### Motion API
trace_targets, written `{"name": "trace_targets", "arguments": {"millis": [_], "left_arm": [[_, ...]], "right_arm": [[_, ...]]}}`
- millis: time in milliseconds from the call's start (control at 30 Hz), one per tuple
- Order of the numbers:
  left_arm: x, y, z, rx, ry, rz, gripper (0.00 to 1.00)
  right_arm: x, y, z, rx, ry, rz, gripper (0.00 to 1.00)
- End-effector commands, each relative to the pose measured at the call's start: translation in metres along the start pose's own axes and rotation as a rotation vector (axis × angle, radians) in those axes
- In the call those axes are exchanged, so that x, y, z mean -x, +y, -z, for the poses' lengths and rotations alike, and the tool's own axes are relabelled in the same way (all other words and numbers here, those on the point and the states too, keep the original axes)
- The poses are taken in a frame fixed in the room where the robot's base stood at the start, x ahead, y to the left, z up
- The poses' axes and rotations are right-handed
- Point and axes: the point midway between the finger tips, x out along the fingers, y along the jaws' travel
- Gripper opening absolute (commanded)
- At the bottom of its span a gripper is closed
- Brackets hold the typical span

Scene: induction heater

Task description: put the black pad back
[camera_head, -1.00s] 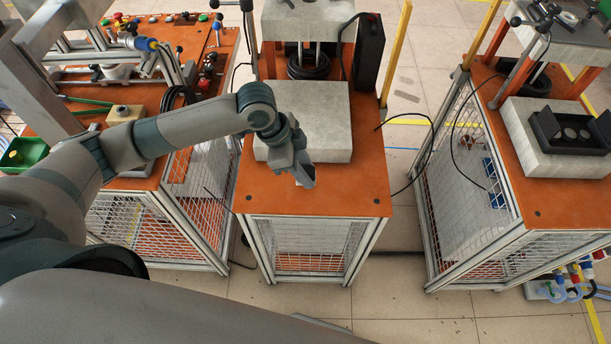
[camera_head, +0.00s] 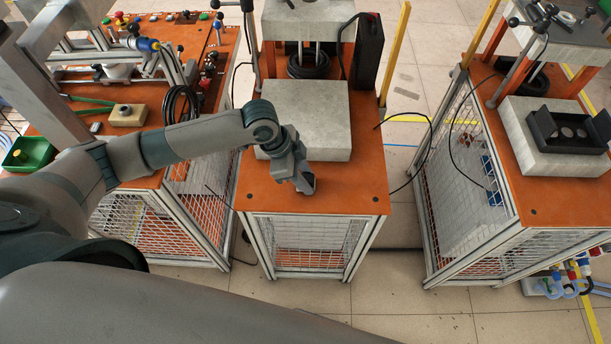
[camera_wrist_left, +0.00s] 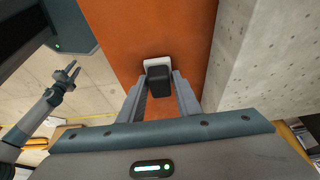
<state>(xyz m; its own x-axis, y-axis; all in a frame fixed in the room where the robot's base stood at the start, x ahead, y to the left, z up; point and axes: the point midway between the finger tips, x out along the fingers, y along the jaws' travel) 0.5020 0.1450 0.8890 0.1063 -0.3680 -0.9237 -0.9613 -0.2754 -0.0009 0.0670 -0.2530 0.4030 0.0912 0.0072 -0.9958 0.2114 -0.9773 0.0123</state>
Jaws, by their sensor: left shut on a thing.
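My left gripper (camera_head: 304,184) hangs low over the front part of the middle orange tabletop (camera_head: 345,200), in front of the grey block. In the left wrist view, its two fingers (camera_wrist_left: 160,98) are shut on the small black pad (camera_wrist_left: 160,86), which sits between the fingertips. A white piece (camera_wrist_left: 157,64) shows just behind the pad against the orange surface; I cannot tell whether they touch. In the head view the pad is hidden by the gripper. My right gripper (camera_wrist_left: 70,73) shows small in the left wrist view, its fingers apart and empty, over the floor.
A large grey block (camera_head: 315,115) stands on the middle table just behind my left gripper. A black upright box (camera_head: 367,55) stands further back. The right table carries a black tray (camera_head: 568,137) on another grey block. The front right of the middle tabletop is clear.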

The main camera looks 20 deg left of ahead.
Motion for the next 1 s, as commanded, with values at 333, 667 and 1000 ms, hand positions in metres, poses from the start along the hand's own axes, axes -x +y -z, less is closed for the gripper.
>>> {"name": "trace_targets", "arguments": {"millis": [333,667,1000], "left_arm": [[-0.002,0.0,-0.001,0.0,0.0,0.0,0.49],[0.001,0.0,0.0,0.0,0.0,0.0,0.49],[0.038,-0.002,-0.001,-0.001,0.001,0.003,0.49]], "right_arm": [[0.0,0.003,-0.001,0.001,-0.001,-0.003,0.31],[0.0,0.006,-0.002,0.003,-0.002,-0.006,0.31],[-0.012,0.005,-0.003,0.003,-0.001,-0.006,0.31]]}}
